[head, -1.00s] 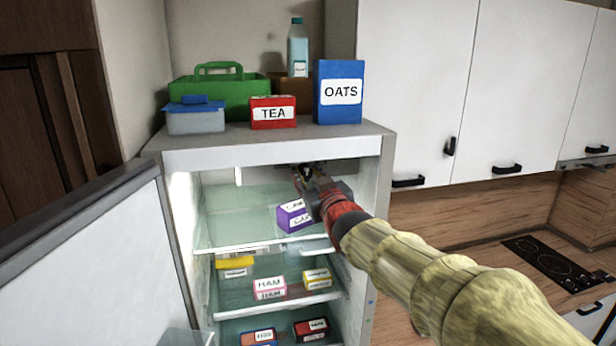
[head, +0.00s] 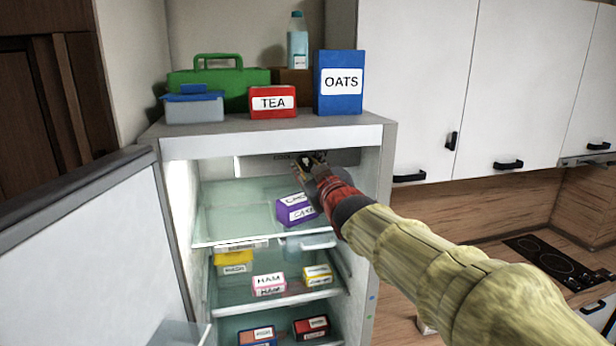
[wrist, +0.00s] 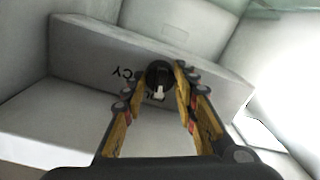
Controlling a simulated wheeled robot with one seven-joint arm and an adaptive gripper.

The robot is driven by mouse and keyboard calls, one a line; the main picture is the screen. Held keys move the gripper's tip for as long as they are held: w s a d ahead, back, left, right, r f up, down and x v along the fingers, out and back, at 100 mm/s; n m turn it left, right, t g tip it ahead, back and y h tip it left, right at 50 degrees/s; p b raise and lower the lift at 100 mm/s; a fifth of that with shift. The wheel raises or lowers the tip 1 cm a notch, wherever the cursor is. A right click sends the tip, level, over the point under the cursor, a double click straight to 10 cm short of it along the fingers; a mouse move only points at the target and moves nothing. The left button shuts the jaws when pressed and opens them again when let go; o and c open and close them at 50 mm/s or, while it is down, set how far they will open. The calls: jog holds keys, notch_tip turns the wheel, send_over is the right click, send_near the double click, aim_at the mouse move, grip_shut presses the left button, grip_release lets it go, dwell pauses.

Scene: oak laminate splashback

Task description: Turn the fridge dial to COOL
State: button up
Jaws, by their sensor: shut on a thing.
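The fridge dial is a round black knob with a white pointer mark, seen in the wrist view (wrist: 160,74). It sits on a pale panel (wrist: 90,55) inside the fridge top. My gripper (wrist: 162,80) has a finger on each side of the dial and is shut on it. In the wrist view the white mark points toward the bottom of the picture. Dark letters on the panel look upside down and are partly hidden by the fingers.
The open fridge (head: 378,200) has glass shelves; a purple box (head: 296,212) stands just below my gripper. The open door (head: 100,250) is at left. A TEA box (head: 273,102), an OATS box (head: 340,82) and a green caddy (head: 215,80) stand on top.

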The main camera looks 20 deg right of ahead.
jog(key=n+b, duration=0.4)
jog(key=n, duration=0.1)
jog(key=shift+f+b, duration=0.1)
jog(key=shift+b, duration=0.2)
jog(key=n+b, duration=0.2)
jog(key=n, duration=0.4)
jog(key=shift+a+h, duration=0.1)
jog(key=shift+h, duration=0.2)
jog(key=o, duration=1.1)
jog(key=shift+o, duration=0.3)
jog(key=s, duration=1.2)
jog(key=shift+r, duration=0.35)
jog(key=shift+d, duration=0.2)
